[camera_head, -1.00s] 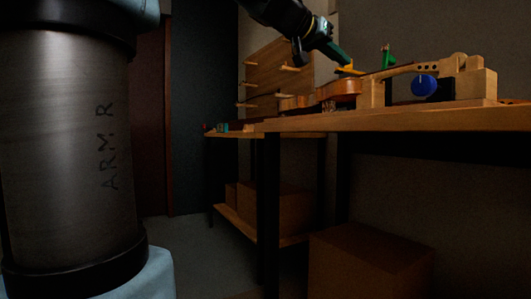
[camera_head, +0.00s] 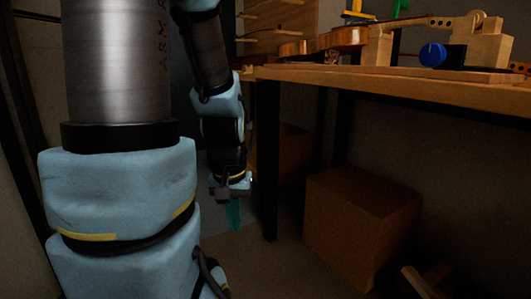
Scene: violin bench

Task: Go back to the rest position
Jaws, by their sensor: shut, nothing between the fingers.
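My gripper (camera_head: 233,214) hangs at the end of my arm, pointing down, left of the bench's near leg and below the level of the bench top. Its green fingers are close together with nothing seen between them. The violin (camera_head: 335,42) lies on the wooden bench (camera_head: 400,83), held up by wooden blocks (camera_head: 482,48), well apart from my gripper. A blue knob (camera_head: 432,54) sits by the blocks. A yellow piece (camera_head: 357,14) and a green piece (camera_head: 400,8) stand behind the violin, cut by the top edge of the view.
A large brown box (camera_head: 360,225) stands on the floor under the bench. A dark bench leg (camera_head: 268,160) is just right of my gripper. Another box (camera_head: 290,150) is farther back under the bench. Wooden pieces (camera_head: 420,282) lie at the bottom right. A pegboard (camera_head: 290,18) stands behind.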

